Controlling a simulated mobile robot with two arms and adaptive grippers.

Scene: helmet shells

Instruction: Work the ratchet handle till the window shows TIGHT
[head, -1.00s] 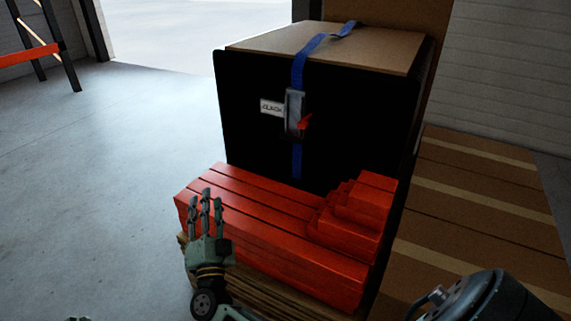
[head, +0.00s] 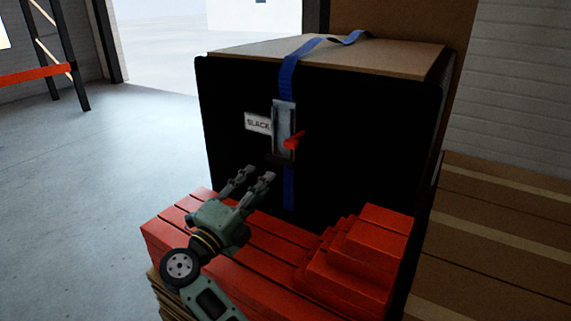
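A blue strap (head: 288,75) runs over the top and down the front of a dark box (head: 370,130). A grey metal ratchet (head: 284,125) sits on the strap, with a red handle (head: 295,140) sticking out to its right. The white window (head: 258,122) left of the ratchet reads SLACK. My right gripper (head: 258,173) is below and slightly left of the ratchet, fingers spread and pointing up toward it. It looks empty and apart from the red handle. My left gripper is not in view.
Red stepped blocks (head: 350,265) are stacked in front of the dark box, beneath my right gripper. A brown slatted surface (head: 500,230) lies to the right. Open grey floor (head: 110,170) is at the left, with a rack (head: 60,60) further back.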

